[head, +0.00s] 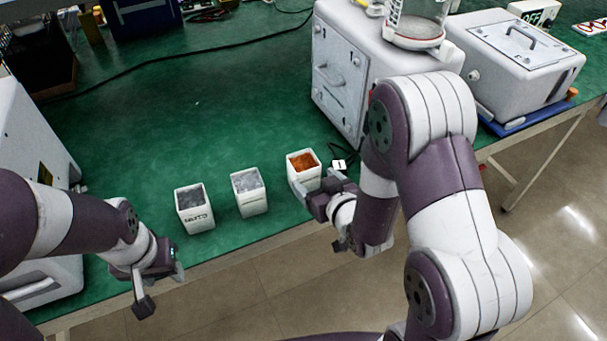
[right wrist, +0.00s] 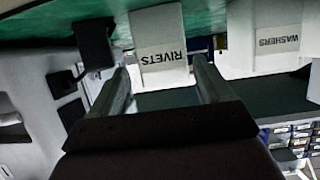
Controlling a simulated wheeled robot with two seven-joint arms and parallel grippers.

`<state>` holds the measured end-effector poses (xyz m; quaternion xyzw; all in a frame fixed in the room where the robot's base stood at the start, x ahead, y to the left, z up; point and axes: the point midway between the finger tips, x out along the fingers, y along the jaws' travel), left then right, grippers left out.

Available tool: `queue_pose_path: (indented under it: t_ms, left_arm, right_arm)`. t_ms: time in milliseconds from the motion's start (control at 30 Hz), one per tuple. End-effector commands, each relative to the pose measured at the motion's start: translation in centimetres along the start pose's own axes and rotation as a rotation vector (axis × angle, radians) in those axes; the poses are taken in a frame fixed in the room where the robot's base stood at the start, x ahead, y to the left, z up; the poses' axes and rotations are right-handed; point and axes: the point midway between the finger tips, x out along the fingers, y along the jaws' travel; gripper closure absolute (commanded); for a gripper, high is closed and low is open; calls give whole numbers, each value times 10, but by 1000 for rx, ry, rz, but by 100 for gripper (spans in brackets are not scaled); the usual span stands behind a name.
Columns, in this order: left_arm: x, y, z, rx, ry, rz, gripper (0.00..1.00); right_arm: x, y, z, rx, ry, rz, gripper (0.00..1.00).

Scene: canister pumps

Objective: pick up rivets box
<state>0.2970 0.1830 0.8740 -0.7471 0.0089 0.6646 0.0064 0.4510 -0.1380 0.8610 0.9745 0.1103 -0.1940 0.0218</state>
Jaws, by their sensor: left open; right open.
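The rivets box (head: 304,177) is a white open-topped box with copper-coloured contents, upright near the front edge of the green table in the head view. In the right wrist view the box (right wrist: 160,45) appears upside down with its RIVETS label facing the camera. My right gripper (head: 317,187) is open at the front of the box. In the right wrist view its fingers (right wrist: 162,78) point at the box, one toward each side; contact is not clear. My left gripper (head: 162,288) is open and empty, off the table's front edge at lower left.
A washers box (head: 250,201) and another white box (head: 195,217) stand in a row to the left. A small black-and-white item (head: 339,165) lies right of the rivets box. A large white machine (head: 340,80) stands behind it. The table behind the boxes is mostly clear.

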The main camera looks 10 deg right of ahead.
Motion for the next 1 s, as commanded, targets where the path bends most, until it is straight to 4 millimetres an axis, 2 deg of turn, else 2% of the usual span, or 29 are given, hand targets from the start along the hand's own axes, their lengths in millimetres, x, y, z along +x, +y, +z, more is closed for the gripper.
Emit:
queue_pose_path:
  t_ms: [167, 400, 667, 700, 767, 833, 1000]
  left_arm:
    - [1, 0, 0, 0, 0, 0, 52]
    - [1, 0, 0, 0, 0, 0, 52]
    - [1, 0, 0, 0, 0, 0, 52]
    - [1, 0, 0, 0, 0, 0, 52]
    - [1, 0, 0, 0, 0, 0, 52]
    - [1, 0, 0, 0, 0, 0, 52]
    - [1, 0, 0, 0, 0, 0, 52]
  right_arm:
    - [22, 0, 0, 1, 0, 0, 21]
    - [64, -3, 0, 1, -1, 1, 21]
    - [71, -3, -1, 1, -2, 1, 21]
    - [71, -3, -1, 1, -1, 1, 28]
    - [71, -3, -1, 1, -1, 1, 47]
    - [71, -3, -1, 1, -1, 1, 70]
    - [71, -3, -1, 1, 0, 1, 71]
